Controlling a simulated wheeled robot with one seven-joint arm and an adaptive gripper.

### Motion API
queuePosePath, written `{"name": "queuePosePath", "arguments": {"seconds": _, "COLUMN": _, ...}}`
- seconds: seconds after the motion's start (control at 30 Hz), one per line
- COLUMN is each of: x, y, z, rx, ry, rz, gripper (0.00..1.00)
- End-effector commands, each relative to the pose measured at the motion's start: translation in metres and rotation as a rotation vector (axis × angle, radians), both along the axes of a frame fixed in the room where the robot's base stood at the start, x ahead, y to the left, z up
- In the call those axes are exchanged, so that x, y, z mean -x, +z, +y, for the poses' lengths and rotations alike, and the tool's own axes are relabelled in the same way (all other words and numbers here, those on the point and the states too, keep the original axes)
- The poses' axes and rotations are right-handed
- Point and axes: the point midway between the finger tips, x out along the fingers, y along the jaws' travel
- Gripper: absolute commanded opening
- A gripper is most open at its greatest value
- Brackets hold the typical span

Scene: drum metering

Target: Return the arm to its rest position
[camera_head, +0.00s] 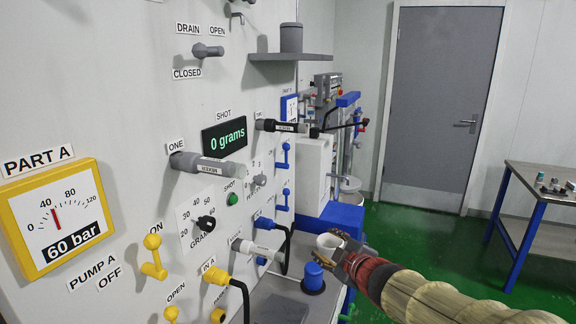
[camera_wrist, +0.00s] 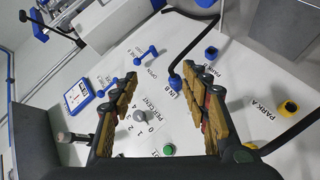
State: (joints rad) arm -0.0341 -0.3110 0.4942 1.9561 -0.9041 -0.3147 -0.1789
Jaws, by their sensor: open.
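My arm reaches in from the lower right in the head view, and my gripper (camera_head: 345,258) is in front of the lower right part of the panel. In the wrist view my gripper (camera_wrist: 165,95) has its two fingers wide apart with nothing between them. Beyond the gap are a grey knob (camera_wrist: 139,115) marked PERCENT and a green button (camera_wrist: 168,149) on the white panel. A white round-rimmed cup-like thing (camera_head: 329,241) shows right beside my fingers in the head view; I cannot tell whether they touch.
The panel carries protruding handles (camera_head: 208,165), a yellow lever (camera_head: 153,257), a gauge (camera_head: 58,217) and black hoses. A blue-capped thing (camera_head: 314,277) stands on a grey ledge below my gripper. A table (camera_head: 543,180) with small parts is at right. Green floor lies open before the door.

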Motion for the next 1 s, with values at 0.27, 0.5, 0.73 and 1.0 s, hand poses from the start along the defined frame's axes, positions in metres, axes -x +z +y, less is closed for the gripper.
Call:
{"name": "queuePosePath", "arguments": {"seconds": 0.27, "x": 0.106, "y": -0.045, "z": -0.106, "rx": -0.183, "ry": -0.555, "rz": 0.371, "gripper": 0.46}}
{"name": "queuePosePath", "arguments": {"seconds": 0.5, "x": 0.256, "y": -0.074, "z": -0.118, "rx": -0.397, "ry": -0.886, "rz": 0.717, "gripper": 0.46}}
{"name": "queuePosePath", "arguments": {"seconds": 0.73, "x": 0.351, "y": -0.062, "z": -0.086, "rx": -0.589, "ry": -0.955, "rz": 0.873, "gripper": 0.46}}
{"name": "queuePosePath", "arguments": {"seconds": 1.0, "x": 0.358, "y": -0.029, "z": -0.086, "rx": -0.649, "ry": -0.920, "rz": 0.783, "gripper": 0.46}}
